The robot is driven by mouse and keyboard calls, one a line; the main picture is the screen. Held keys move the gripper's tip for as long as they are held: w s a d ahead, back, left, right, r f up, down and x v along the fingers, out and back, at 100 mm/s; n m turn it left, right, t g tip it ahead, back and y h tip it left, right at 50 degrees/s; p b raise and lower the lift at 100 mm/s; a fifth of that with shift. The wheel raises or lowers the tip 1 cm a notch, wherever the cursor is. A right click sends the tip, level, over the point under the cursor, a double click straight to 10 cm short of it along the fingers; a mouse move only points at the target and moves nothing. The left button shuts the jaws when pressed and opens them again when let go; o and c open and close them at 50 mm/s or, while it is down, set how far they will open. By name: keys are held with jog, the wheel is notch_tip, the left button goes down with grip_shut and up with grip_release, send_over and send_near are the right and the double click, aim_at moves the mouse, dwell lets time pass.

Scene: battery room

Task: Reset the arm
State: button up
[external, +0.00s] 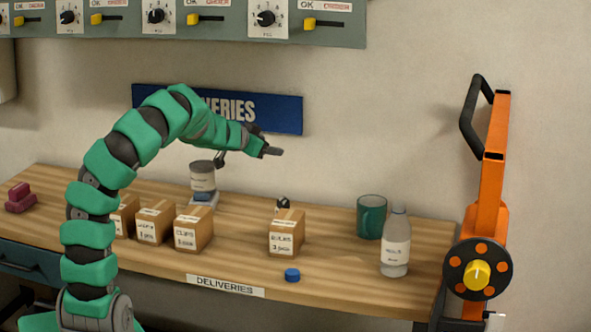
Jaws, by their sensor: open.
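My green segmented arm (110,165) rises from the lower left and arches over the wooden bench (335,270). My gripper (270,151) is at its end, in the air above the bench in front of the wall. It points right and is open, with nothing seen in it. A cardboard box (286,235) with a label stands on the bench below and a little right of it. A small dark object (283,203) shows at the back of that box; I cannot tell what it is.
More labelled boxes (193,230) stand left, partly behind my arm. A grey jar (203,177) stands behind them. A green mug (371,217), a white bottle (396,243) and a blue cap (292,275) are on the right half. An orange frame (490,190) stands at the right end.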

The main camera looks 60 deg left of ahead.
jog(key=s+d+r+n+g+y+b, duration=0.35)
jog(key=s+r+n+y+b, duration=0.3)
jog(key=r, duration=0.45)
jog(key=s+d+r+m+t+h+p, duration=0.2)
jog(key=d+r+h+p, duration=0.1)
jog(key=d+r, duration=0.8)
jog(key=s+d+r+m+t+h+p, duration=0.2)
jog(key=s+d+r+m+h+p, duration=0.1)
jog(key=d+r, duration=0.8)
jog(key=s+d+r+m+t+h+p, duration=0.2)
jog(key=d+r+h+p, duration=0.3)
jog(key=d+r, duration=0.6)
jog(key=d+m, duration=0.1)
jog(key=d, duration=0.2)
jog(key=shift+s+d+t+h, duration=0.2)
jog(key=shift+d+t+h, duration=0.15)
jog(key=shift+d, duration=0.05)
jog(key=shift+r, duration=0.1)
